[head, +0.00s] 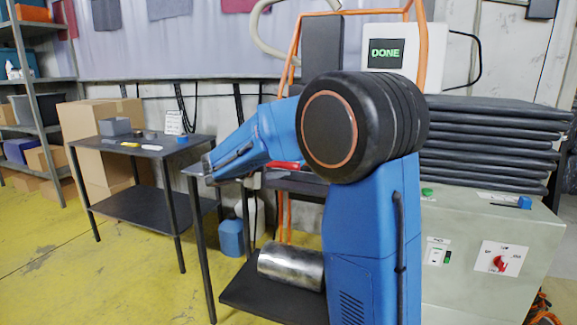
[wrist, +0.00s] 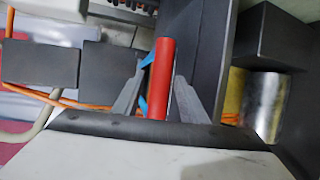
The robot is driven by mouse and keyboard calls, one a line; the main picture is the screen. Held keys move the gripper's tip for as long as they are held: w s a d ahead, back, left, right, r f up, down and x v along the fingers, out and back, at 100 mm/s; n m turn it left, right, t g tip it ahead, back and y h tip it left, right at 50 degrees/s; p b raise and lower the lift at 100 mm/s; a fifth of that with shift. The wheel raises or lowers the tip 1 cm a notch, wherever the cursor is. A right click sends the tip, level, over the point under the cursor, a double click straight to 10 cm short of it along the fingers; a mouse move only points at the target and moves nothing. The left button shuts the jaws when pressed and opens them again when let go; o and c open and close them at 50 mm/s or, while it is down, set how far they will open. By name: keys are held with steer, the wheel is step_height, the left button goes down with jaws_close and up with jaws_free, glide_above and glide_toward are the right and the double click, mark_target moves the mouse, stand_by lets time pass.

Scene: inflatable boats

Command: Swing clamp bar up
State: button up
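A red bar (wrist: 162,75), most likely the clamp bar's grip, stands upright in the wrist view. The grey fingers of my gripper (wrist: 160,85) lie on either side of it, close to its sides. A blue piece shows just left of the bar. I cannot tell whether the fingers press on the bar or stand a little apart. In the head view a short red piece (head: 287,165) shows beside my blue arm, roughly level. My arm hides the rest of the clamp there, and my fingers cannot be made out.
A shiny metal cylinder (head: 290,266) lies on a low dark shelf; it also shows in the wrist view (wrist: 262,105). A screen reading DONE (head: 387,53) is above. Dark folded sheets (head: 490,140) are stacked right. A dark table (head: 140,148) stands left, with clear yellow floor in front.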

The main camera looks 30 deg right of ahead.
steer(key=shift+x, duration=1.45)
jaws_close()
steer(key=shift+r, duration=0.55)
steer(key=w+d+r+g+y, duration=0.1)
steer(key=w+d+r+y, duration=0.1)
steer(key=r, duration=0.8)
steer(key=w+d+r+n+g+y, duration=0.1)
steer(key=w+d+r+y, duration=0.1)
steer(key=r, duration=0.8)
steer(key=shift+w+d+n+g+y, duration=0.3)
steer(key=shift+d+y, duration=0.2)
steer(key=shift+d, duration=0.5)
